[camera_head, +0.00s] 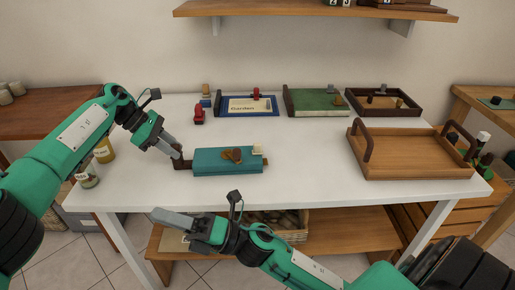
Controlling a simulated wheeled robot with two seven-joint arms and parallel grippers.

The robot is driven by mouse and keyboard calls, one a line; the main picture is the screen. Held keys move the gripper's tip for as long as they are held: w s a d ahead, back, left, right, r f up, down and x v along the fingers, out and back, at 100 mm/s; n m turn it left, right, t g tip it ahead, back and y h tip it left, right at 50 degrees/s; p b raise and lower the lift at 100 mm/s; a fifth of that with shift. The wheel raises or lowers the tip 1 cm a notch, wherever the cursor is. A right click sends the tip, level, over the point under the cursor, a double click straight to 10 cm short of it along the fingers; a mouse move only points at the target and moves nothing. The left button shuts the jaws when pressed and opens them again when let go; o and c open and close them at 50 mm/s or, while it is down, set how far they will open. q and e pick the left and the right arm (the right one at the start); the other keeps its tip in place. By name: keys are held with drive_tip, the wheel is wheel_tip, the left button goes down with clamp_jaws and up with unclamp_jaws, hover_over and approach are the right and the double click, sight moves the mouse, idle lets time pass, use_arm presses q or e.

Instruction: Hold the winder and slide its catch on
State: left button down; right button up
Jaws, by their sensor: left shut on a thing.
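The winder appears to be the teal block (215,162) lying on the white table left of its middle, with a dark brown piece (182,164) at its left end. A brown, rounded part (233,155) sits on its top, and a small cream piece (258,150) at its right end may be the catch. My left gripper (176,153) is shut on the dark brown end of the winder, and its fingertips hide part of that end. My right gripper (168,217) is apart from the winder, near the table's front edge, pointing left; its finger gap is unclear.
Behind the winder are a red item (199,116), a blue-framed "Garden" board (232,113), a green board (318,108) and a dark tray (412,108). A wooden tray (430,172) stands at right. Jars (88,178) stand at left. Table middle is clear.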

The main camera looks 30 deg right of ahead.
drive_tip(key=n+g+y, duration=0.1)
drive_tip(key=n+g, duration=0.3)
wheel_tip(320, 180, up, 5)
drive_tip(key=n+g+h, duration=0.9)
drive_tip(key=h, duration=1.2)
hover_over(257, 143)
drive_tip(key=shift+f, duration=0.15)
drive_tip(key=shift+d+f, duration=0.1)
drive_tip(key=shift+f, duration=3.4)
drive_tip(key=shift+c, duration=0.2)
clamp_jaws()
